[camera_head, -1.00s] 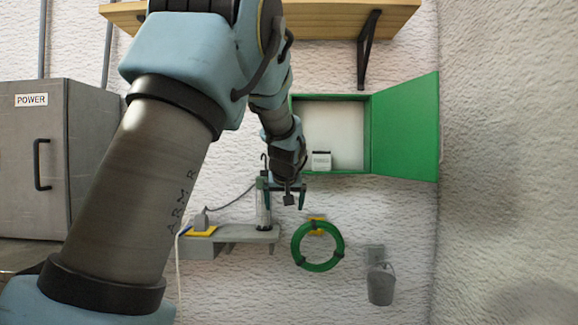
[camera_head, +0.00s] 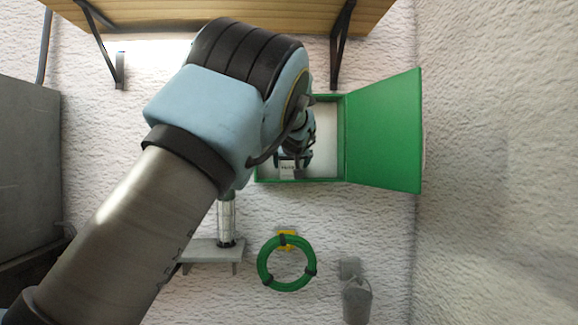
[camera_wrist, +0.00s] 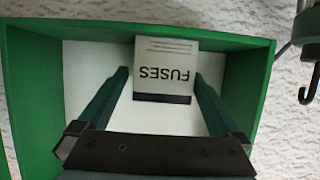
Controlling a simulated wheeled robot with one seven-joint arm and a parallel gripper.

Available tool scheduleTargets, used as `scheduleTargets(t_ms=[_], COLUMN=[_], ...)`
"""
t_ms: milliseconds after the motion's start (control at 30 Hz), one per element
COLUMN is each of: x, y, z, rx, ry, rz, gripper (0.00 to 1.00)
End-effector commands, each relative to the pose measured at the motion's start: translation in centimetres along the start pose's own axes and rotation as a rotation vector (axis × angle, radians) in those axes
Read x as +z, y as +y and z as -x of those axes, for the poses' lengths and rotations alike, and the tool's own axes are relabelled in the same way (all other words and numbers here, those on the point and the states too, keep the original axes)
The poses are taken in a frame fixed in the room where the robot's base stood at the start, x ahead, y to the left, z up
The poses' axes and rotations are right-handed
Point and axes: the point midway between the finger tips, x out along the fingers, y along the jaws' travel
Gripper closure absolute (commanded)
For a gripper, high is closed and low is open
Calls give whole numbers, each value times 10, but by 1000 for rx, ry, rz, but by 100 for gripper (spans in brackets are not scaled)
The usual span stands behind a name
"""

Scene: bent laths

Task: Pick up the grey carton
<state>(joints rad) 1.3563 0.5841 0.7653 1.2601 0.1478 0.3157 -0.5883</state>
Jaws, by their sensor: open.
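The grey carton (camera_wrist: 166,68), a small pale box marked "FUSES" with a dark band, stands in the open green cabinet (camera_wrist: 264,60). It appears upside down in the wrist view. In the head view the carton (camera_head: 287,173) is partly hidden by my gripper (camera_head: 293,160), which is in front of the cabinet opening. In the wrist view my gripper (camera_wrist: 160,78) is open, with one green finger on each side of the carton. The right fingertip is very close to the carton and the left one is a little apart; I cannot tell whether either touches.
The cabinet's green door (camera_head: 384,130) stands open to the right. A wooden shelf (camera_head: 250,14) on black brackets is above. Below are a grey wall ledge (camera_head: 212,250), a green hose ring (camera_head: 262,262) and a grey bucket (camera_head: 357,303). A dark hook (camera_wrist: 309,85) shows in the wrist view.

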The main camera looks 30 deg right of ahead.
Motion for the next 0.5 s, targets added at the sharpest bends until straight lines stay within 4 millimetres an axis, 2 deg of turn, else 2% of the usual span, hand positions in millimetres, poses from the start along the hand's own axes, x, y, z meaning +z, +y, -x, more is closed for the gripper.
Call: scheduleTargets(t_ms=[300, 500], x=[-2, 0], y=[-4, -4], z=[-41, -51], rx=[-2, -1], ry=[-2, -1], rz=[-1, 0], gripper=[0, 0])
